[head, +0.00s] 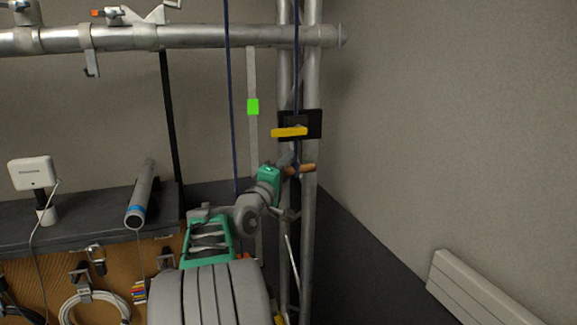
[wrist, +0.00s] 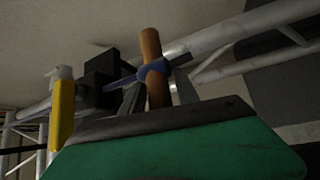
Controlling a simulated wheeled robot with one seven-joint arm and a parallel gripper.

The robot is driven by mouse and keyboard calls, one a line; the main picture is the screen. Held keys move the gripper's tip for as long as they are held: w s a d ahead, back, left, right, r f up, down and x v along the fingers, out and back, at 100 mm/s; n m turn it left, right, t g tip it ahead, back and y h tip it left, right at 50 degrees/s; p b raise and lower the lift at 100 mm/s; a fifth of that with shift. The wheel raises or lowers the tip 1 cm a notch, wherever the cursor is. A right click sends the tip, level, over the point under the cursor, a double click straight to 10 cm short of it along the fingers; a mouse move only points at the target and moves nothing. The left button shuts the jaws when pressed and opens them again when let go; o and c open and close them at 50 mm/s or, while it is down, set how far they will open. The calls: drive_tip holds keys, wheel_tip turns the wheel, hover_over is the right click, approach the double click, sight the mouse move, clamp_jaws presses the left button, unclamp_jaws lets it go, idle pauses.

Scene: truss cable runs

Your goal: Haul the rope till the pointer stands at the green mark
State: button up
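A dark blue rope (head: 229,100) runs in two lines, the right one down past the truss upright. A wooden handle (head: 300,169) is tied to the rope; in the wrist view the handle (wrist: 152,50) stands with a blue knot (wrist: 152,69) around it. My gripper (head: 293,169) is at the handle, its dark fingers close on both sides of the wood, seemingly shut on it. The yellow pointer (head: 289,132), on a black block (head: 314,124), stands clearly below the green mark (head: 253,107) on a grey strip. The pointer also shows in the wrist view (wrist: 62,120).
A horizontal truss tube (head: 190,37) with clamps crosses the top. Metal uprights (head: 311,220) stand just behind my gripper. A dark shelf (head: 90,220) with a white device (head: 32,173) and a grey cylinder (head: 142,195) is at left. A white heater (head: 480,290) lies at lower right.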

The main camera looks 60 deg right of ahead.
clamp_jaws()
idle(1.1)
